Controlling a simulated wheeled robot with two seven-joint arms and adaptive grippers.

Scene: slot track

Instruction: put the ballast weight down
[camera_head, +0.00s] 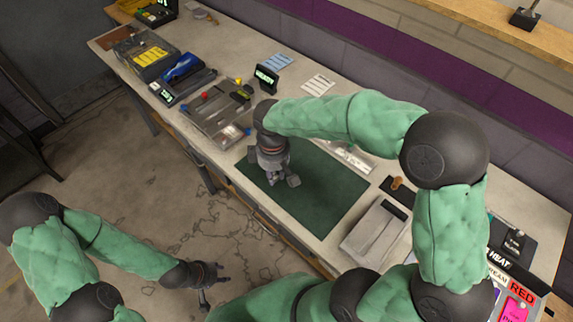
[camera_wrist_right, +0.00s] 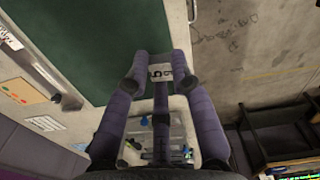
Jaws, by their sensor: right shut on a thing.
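The ballast weight (camera_wrist_right: 160,72) is a small pale block with dark markings, seen in the right wrist view between my right fingertips. My right gripper (camera_wrist_right: 158,76) is shut on it. In the head view my right gripper (camera_head: 281,180) points down over the left part of the green mat (camera_head: 325,195); the weight cannot be told apart from the fingers there. The gap between weight and mat cannot be judged. My left gripper (camera_head: 211,286) is low at the left, away from the bench, over the floor, with its fingers apart and nothing between them.
A grey parts tray (camera_head: 215,115) stands left of the mat, with a small lit display (camera_head: 265,79) behind it. A grey box (camera_head: 377,232) stands right of the mat. The mat's right part is clear. The bench's front edge runs close by the mat.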

